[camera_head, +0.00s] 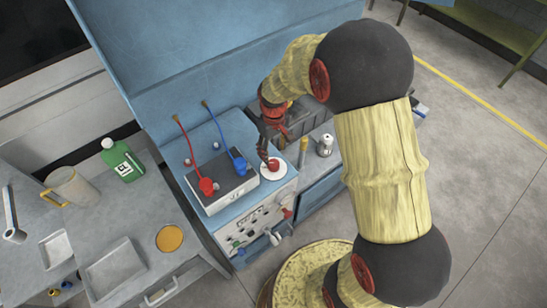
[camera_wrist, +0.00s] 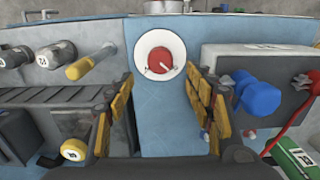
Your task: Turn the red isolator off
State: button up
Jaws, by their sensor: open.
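The red isolator (camera_head: 274,163) is a round red knob on a white disc, on the blue top of the unit. It also shows in the wrist view, where the red knob (camera_wrist: 160,60) sits top centre on its white disc with a small pale pointer mark. My gripper (camera_head: 268,146) is close beside the knob in the head view. In the wrist view my gripper (camera_wrist: 160,100) is open, with its yellow-padded fingers on either side below the knob. The knob is not between the pads, and no contact is visible.
A green bottle (camera_head: 122,162) stands on the left bench.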

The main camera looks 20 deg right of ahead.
jog(key=shift+r, duration=1.5)
